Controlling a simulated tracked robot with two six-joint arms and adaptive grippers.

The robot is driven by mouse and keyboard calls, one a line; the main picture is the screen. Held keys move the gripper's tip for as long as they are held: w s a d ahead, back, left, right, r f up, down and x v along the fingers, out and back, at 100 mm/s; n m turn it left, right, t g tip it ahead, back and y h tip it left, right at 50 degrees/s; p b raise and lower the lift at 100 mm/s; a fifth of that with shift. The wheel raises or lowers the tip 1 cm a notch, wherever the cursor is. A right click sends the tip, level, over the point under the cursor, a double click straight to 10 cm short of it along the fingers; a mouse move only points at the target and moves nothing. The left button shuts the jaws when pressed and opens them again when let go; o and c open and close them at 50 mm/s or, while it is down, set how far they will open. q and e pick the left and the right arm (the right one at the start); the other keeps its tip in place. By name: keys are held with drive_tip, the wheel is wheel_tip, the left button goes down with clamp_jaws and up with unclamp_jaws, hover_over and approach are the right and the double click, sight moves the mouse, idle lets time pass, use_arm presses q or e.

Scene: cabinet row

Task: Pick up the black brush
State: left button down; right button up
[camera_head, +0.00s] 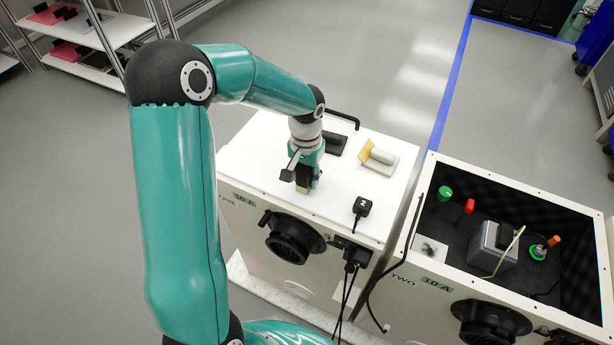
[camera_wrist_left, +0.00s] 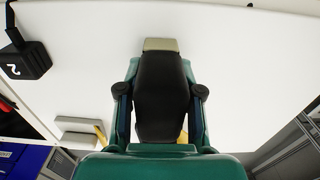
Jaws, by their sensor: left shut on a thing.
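My left gripper (camera_head: 303,180) points down over the white top of cabinet ONE and is shut on a black brush. In the left wrist view the black brush (camera_wrist_left: 162,98) lies between the two fingers of the gripper (camera_wrist_left: 162,92), its pale beige end sticking out beyond them. In the head view the fingers mostly hide the brush, and its beige end (camera_head: 303,190) shows below them. I cannot tell whether that end touches the cabinet top. My right gripper is not in view.
On cabinet ONE's top lie a flat black object (camera_head: 333,143), a white block with a yellow part (camera_head: 378,160) and a small black box (camera_head: 361,207). Cabinet TWO (camera_head: 425,245) stands open at the right, holding several items. A shelf rack (camera_head: 85,32) stands back left.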

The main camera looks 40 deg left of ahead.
use_arm(q)
wheel_tip(320, 180, up, 20)
drive_tip(key=shift+f, duration=0.25)
